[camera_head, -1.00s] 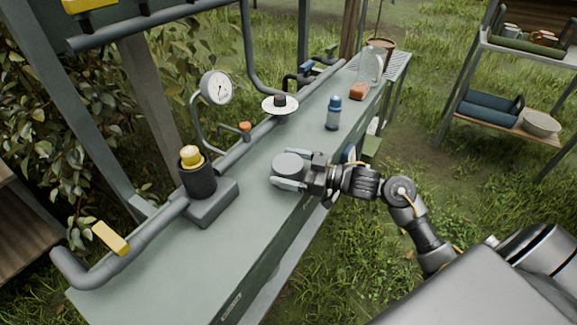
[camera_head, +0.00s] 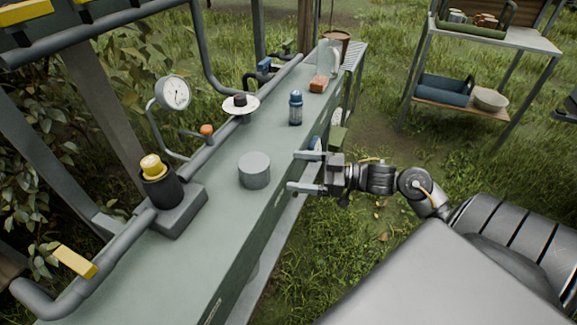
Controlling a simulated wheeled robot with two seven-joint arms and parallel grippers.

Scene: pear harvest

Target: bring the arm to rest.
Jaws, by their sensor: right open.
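My right gripper (camera_head: 298,171) is open and empty, its two fingers pointing left, just off the right edge of the green bench (camera_head: 213,243). A grey round cylinder (camera_head: 254,171) stands upright on the bench, to the left of the fingertips and apart from them. My right arm reaches in from the lower right. My left gripper does not show.
On the bench are a blue-capped bottle (camera_head: 296,108), an orange block (camera_head: 319,84), a glass jar (camera_head: 328,58) and a black post with a yellow top (camera_head: 158,183). A pressure gauge (camera_head: 175,93) rises from the pipe. A shelf (camera_head: 462,104) stands at the back right over grass.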

